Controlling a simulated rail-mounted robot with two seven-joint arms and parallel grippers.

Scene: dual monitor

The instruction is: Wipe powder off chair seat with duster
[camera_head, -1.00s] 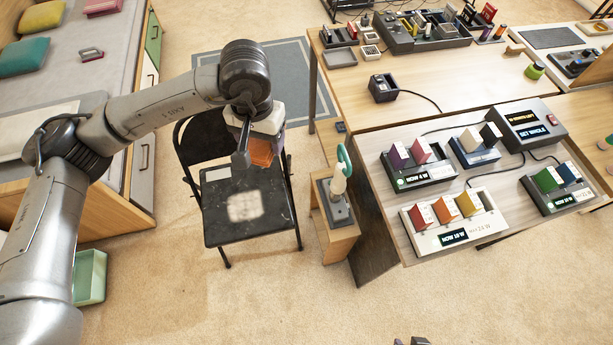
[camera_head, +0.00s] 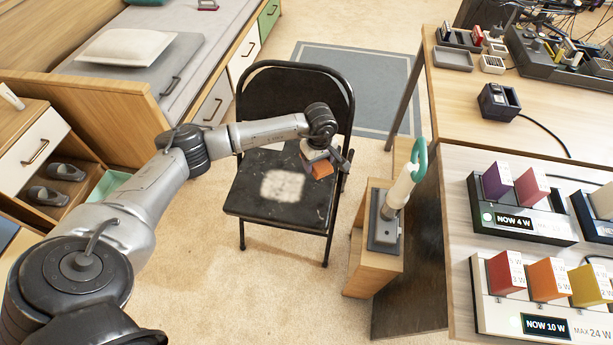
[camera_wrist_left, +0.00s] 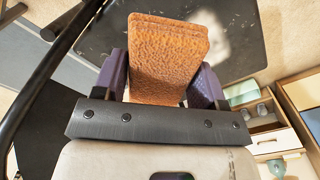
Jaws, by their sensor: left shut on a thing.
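A black folding chair (camera_head: 250,202) stands on the carpet. A pale powder patch (camera_head: 283,185) lies in the middle of its seat, and it also shows at the top of the left wrist view (camera_wrist_left: 207,40). My left gripper (camera_head: 322,162) is over the right rear part of the seat, to the right of the patch. It is shut on an orange-brown fuzzy duster block (camera_wrist_left: 168,50), held between its purple fingers. The duster (camera_head: 322,170) also shows in the head view. I cannot tell whether it touches the seat. My right gripper is not in view.
A small wooden stand (camera_head: 367,250) with a turquoise-hooked object (camera_head: 413,170) is close to the chair's right. A bed is behind left. Carpet in front of the chair is clear.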

